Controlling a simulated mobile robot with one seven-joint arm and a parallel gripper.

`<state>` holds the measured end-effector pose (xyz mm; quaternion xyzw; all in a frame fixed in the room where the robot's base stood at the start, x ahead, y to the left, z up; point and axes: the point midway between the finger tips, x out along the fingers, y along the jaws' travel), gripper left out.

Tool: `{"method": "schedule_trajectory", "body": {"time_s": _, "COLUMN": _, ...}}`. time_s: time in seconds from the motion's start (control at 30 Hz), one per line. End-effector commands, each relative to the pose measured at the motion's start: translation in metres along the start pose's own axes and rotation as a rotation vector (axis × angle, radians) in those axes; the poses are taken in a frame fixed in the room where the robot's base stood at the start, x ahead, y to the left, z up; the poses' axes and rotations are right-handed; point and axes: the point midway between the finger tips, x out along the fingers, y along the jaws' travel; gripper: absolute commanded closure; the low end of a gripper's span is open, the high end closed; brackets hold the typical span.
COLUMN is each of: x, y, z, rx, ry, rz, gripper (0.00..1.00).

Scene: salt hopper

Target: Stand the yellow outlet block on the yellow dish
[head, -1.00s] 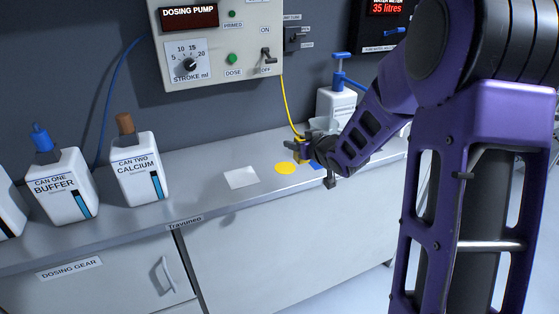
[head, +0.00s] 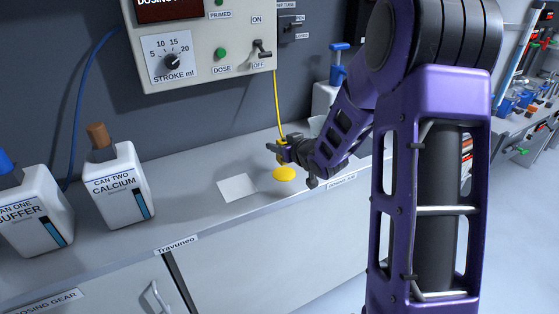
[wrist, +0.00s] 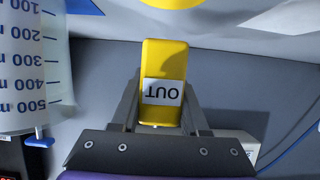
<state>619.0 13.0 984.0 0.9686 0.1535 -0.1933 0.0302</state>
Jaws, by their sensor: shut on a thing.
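The yellow outlet block (wrist: 165,55) is between the fingers of my gripper (head: 281,150) in the wrist view, its OUT label upside down there. My gripper is shut on it. In the head view the block is small and mostly hidden by the gripper. The yellow dish (head: 284,174) lies flat on the bench, just below the gripper in the picture. Part of the dish also shows at the top edge of the wrist view (wrist: 201,2). The block looks apart from the dish; its height above the bench is hard to tell.
A white square (head: 237,187) lies left of the dish. A blue patch (wrist: 84,5) and a graduated clear vessel (wrist: 30,75) show at the left of the wrist view. The yellow hose (head: 277,100) hangs behind the gripper. The CAN TWO CALCIUM can (head: 117,185) stands farther left.

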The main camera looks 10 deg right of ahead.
Motion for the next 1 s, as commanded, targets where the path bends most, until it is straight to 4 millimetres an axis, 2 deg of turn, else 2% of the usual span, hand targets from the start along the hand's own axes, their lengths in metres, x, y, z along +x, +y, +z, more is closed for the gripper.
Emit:
{"method": "schedule_trajectory", "body": {"time_s": 0.33, "x": 0.015, "y": 0.000, "z": 0.036, "rx": 0.000, "ry": -0.001, "rz": 0.000, "gripper": 1.00}}
{"method": "schedule_trajectory", "body": {"time_s": 0.73, "x": 0.017, "y": 0.000, "z": 0.041, "rx": -0.001, "ry": 0.002, "rz": 0.000, "gripper": 1.00}}
{"method": "schedule_trajectory", "body": {"time_s": 0.77, "x": 0.017, "y": 0.000, "z": 0.040, "rx": -0.001, "ry": 0.001, "rz": 0.000, "gripper": 0.52}}
{"method": "schedule_trajectory", "body": {"time_s": 0.9, "x": 0.016, "y": 0.000, "z": 0.040, "rx": 0.000, "ry": 0.001, "rz": 0.000, "gripper": 0.27}}
{"method": "schedule_trajectory", "body": {"time_s": 1.0, "x": 0.016, "y": 0.000, "z": 0.040, "rx": 0.000, "ry": 0.001, "rz": 0.000, "gripper": 0.26}}
